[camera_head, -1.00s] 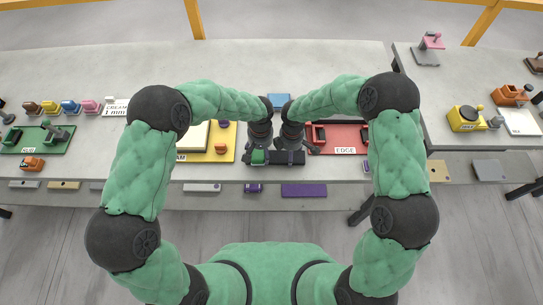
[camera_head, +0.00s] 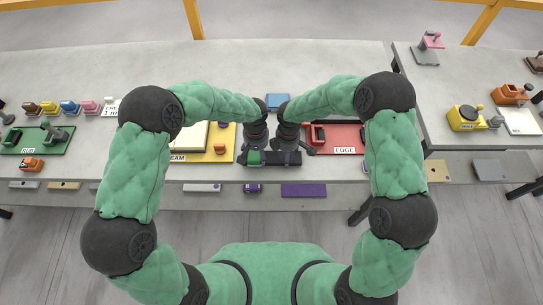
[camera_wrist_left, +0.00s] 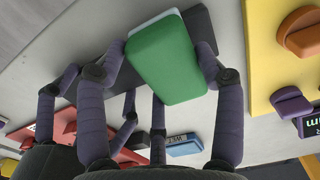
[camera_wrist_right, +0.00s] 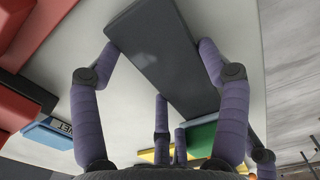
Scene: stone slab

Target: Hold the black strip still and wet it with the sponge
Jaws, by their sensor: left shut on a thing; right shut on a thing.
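The black strip (camera_head: 283,158) lies along the front edge of the stone slab. It fills the upper middle of the right wrist view (camera_wrist_right: 160,55), with a faint lighter patch on its face. My right gripper (camera_head: 290,152) is shut across the strip, one finger on each long side. The green sponge (camera_head: 254,158) is at the strip's left end. My left gripper (camera_wrist_left: 163,75) is shut on the sponge's sides. In the left wrist view the sponge (camera_wrist_left: 165,58) overlaps the strip, which shows on both sides of it; I cannot tell whether they touch.
A yellow board (camera_head: 222,154) is left of the sponge, and a red tray (camera_head: 345,149) marked EDGE is right of the strip. A blue block (camera_head: 278,101) marked WET stands behind the grippers. A purple plate (camera_head: 304,190) is at the front. Bare slab lies farther back.

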